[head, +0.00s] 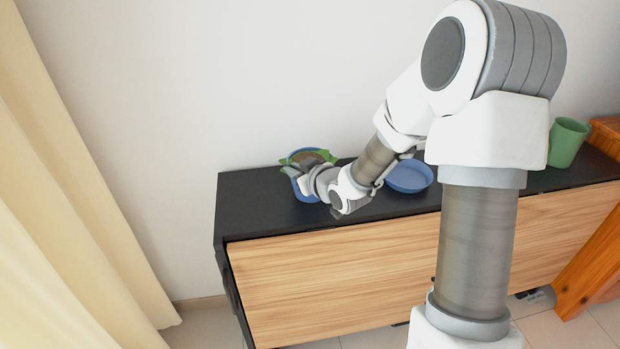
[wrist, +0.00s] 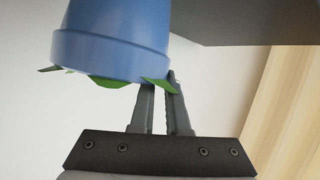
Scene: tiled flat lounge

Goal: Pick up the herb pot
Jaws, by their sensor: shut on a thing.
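The herb pot (head: 297,190) is blue with green leaves around its rim, at the left end of the dark sideboard top in the head view. In the wrist view the pot (wrist: 112,40) appears upside down, its rim and a few leaves pointing down the picture. My gripper (wrist: 161,80) is shut on the pot at its rim, one finger partly hidden behind the pot wall. In the head view my gripper (head: 312,180) is at the pot's right side, its fingertips hard to make out. I cannot tell whether the pot's base touches the sideboard.
A blue dish (head: 409,178) stands right of the pot, close to my arm. A green cup (head: 567,142) stands farther right on the sideboard (head: 255,213). A white wall is behind, and a cream curtain (head: 70,190) hangs at the left.

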